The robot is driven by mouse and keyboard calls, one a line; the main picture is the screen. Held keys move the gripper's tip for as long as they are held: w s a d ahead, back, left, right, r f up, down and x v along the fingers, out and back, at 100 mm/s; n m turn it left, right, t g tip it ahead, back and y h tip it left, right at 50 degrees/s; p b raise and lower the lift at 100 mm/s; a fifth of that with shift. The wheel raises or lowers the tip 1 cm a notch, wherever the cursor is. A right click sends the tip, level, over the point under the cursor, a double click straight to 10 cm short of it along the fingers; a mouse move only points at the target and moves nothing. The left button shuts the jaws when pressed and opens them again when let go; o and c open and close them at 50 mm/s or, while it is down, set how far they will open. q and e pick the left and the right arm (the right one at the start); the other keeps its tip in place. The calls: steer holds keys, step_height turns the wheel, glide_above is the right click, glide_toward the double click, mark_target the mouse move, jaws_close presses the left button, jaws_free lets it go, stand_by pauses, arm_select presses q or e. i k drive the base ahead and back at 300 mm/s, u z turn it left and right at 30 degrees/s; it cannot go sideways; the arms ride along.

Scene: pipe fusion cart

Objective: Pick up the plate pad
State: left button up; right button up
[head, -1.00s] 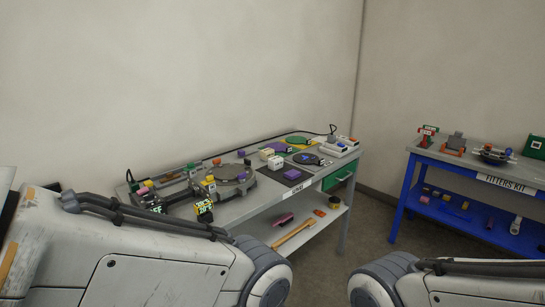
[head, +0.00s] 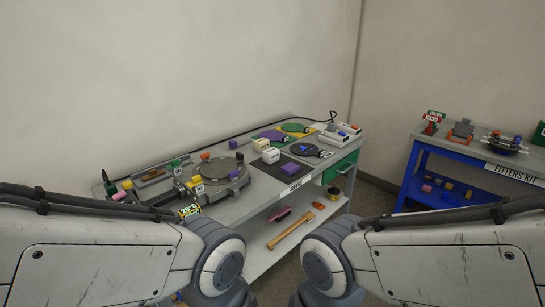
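I cannot tell for sure which item is the plate pad. On the grey cart top (head: 245,208) a round grey plate (head: 220,169) sits in a machine frame at the left. A small purple block (head: 233,144) lies behind it. Purple (head: 271,136) and green (head: 295,127) flat pieces lie at the back. A dark disc (head: 304,149) with a blue mark lies near the right end. Both my arms show in the foreground, but neither gripper is in view.
White blocks (head: 270,155) stand mid-cart. A pink item and a wooden-handled tool (head: 291,231) lie on the lower shelf (head: 262,258). A green drawer (head: 341,168) is under the right end. A blue cart (head: 445,150) stands at the right, with floor between the carts.

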mark_target(271, 155)
steer(key=z, duration=0.35)
steer(key=i, duration=1.55)
steer(key=u, duration=0.1)
